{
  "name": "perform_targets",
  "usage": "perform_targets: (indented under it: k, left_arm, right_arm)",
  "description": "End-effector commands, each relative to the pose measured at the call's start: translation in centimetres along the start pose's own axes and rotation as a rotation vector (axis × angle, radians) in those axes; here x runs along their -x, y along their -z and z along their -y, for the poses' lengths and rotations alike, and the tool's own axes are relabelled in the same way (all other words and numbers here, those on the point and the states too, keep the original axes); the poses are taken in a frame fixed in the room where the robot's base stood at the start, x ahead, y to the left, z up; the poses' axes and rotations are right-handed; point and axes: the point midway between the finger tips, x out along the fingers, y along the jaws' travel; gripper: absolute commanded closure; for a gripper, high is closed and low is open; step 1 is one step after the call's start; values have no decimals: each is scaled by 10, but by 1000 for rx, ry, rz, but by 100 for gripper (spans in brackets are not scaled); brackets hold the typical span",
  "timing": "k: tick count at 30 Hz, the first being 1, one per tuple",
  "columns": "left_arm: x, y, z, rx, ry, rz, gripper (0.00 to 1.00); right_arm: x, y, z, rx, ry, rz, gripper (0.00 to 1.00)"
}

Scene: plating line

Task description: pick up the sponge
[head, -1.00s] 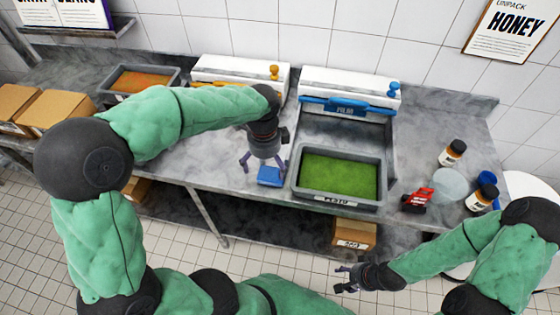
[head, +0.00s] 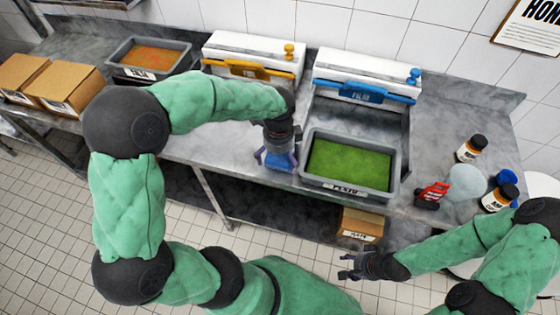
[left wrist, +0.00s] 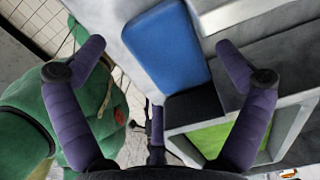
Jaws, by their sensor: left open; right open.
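The blue sponge (head: 281,162) lies on the grey counter just left of the tray of green pesto (head: 350,164). In the left wrist view the sponge (left wrist: 166,45) shows as a blue block with a dark end, between and beyond the finger tips. My left gripper (head: 276,160) points down over the sponge with its fingers apart, one to each side in the picture. The wrist view shows the left gripper (left wrist: 160,50) open and not closed on anything. My right gripper (head: 345,265) is open and empty, in front of the counter.
Two sealers with a yellow handle (head: 248,69) and a blue handle (head: 363,91) stand behind. An orange-filled tray (head: 150,57) and cardboard boxes (head: 66,88) are at left. Jars (head: 471,148) and a red-handled item (head: 432,194) are at right.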

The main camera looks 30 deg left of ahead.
Motion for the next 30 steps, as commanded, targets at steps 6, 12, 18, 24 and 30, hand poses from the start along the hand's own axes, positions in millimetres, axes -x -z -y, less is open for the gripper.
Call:
perform_targets:
  k: [6, 12, 18, 24, 30]
  left_arm:
    - [-21, 0, 0, 1, 1, 0, 0]
    - [-20, 0, 0, 0, 1, 0, 8]
    - [-20, 0, 0, 0, 1, 0, 41]
    - [-20, 0, 0, 0, 0, 0, 41]
    - [-16, -1, -1, 0, 0, 0, 41]
  right_arm:
    - [-7, 0, -3, 0, 0, 0, 44]
    - [-6, 0, -2, 0, 0, 0, 44]
    - [-6, 0, -2, 0, 0, 0, 44]
    - [-6, 0, -2, 0, 0, 0, 44]
    - [-4, 0, -1, 0, 0, 0, 44]
